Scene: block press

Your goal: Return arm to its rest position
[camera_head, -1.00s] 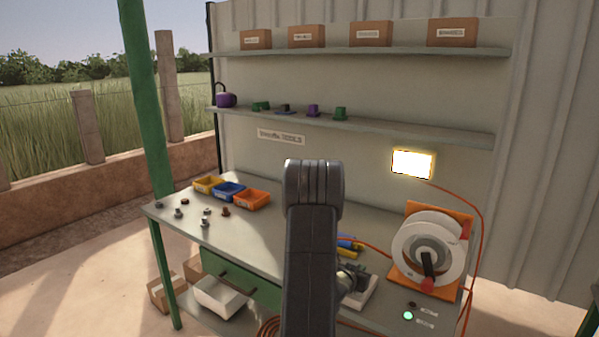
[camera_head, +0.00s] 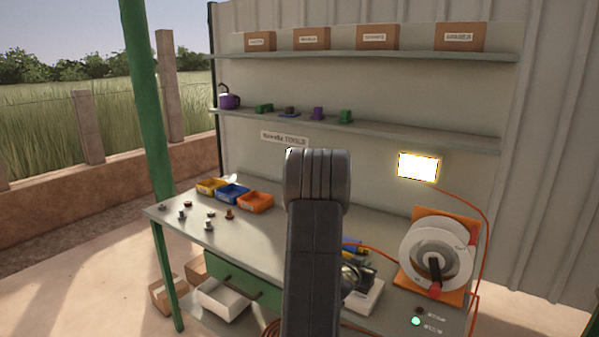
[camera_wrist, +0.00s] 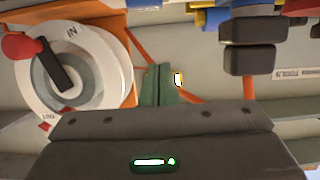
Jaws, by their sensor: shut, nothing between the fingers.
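My arm's dark link (camera_head: 313,250) stands upright in the middle of the head view and covers part of the workbench. My gripper's end is hidden or unclear behind it there. In the wrist view my gripper (camera_wrist: 160,72) shows two grey-green fingers, shut together with nothing between them. The gripper points past a round white dial (camera_wrist: 112,75) with a black crank and a red knob, at the left of that view. The dial also shows at the right of the bench in the head view (camera_head: 408,250); the fingers look apart from it.
The workbench (camera_head: 270,232) holds yellow, blue and orange bins (camera_head: 256,203) and several small parts. An orange cable (camera_head: 484,250) runs down beside the dial. A lit lamp (camera_head: 418,167) hangs on the wall. Shelves above hold boxes (camera_head: 383,37). A green light (camera_head: 416,321) glows at the bench front.

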